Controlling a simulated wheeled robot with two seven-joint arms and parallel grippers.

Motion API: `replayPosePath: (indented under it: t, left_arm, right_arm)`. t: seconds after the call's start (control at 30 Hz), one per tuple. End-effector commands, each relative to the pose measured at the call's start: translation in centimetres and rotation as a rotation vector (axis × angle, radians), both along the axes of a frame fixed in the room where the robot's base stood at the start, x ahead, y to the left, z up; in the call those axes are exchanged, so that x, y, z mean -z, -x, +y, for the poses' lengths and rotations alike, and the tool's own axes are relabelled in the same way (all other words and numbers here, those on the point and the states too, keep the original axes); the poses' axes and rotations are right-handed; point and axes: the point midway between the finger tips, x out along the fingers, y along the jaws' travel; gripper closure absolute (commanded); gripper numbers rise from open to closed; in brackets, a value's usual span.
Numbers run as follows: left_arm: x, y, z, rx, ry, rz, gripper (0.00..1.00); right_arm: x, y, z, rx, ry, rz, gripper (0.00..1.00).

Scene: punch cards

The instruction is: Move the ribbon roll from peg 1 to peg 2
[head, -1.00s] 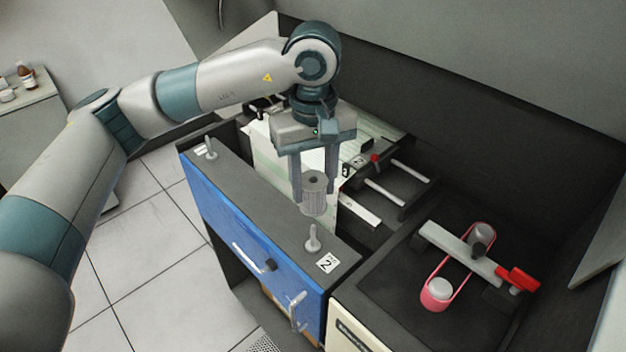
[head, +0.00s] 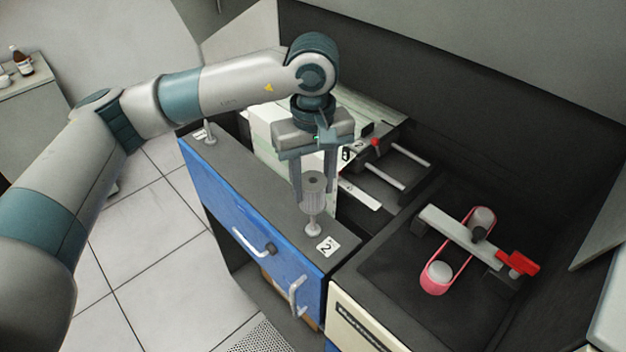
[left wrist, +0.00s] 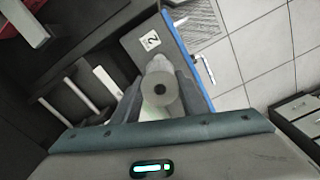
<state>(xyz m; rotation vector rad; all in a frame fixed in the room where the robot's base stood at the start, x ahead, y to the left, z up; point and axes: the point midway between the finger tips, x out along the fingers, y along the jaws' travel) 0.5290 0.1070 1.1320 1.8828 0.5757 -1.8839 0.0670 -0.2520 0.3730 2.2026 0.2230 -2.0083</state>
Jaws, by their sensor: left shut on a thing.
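The grey ribbon roll (head: 313,190) is held upright between the fingers of my left gripper (head: 313,188). In the head view it is right above peg 2 (head: 312,228), whose lower part and round base show under it. I cannot tell whether the peg tip is inside the roll. The left wrist view shows the roll (left wrist: 160,91) from above, with a dark centre hole, between both fingers. Peg 1 (head: 210,132) stands bare at the far left end of the dark ledge. The label "2" (head: 327,246) lies beside peg 2. My right gripper is out of view.
A blue panel with handles (head: 240,225) fronts the ledge. Behind the ledge are a pale box and a dark rack with light rods (head: 385,177). At right, a pink belt (head: 436,278) loops around two rollers, near a red lever (head: 518,262).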

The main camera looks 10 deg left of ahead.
Motion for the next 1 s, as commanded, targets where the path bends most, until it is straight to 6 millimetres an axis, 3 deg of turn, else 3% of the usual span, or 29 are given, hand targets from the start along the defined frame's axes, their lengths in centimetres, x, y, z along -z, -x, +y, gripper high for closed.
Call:
replayPosePath:
  t: [1.0]
  left_arm:
    - [-0.02, -0.04, 0.01, 0.0, -0.001, -0.001, 0.86]
  right_arm:
    - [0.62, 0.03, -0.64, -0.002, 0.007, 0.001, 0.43]
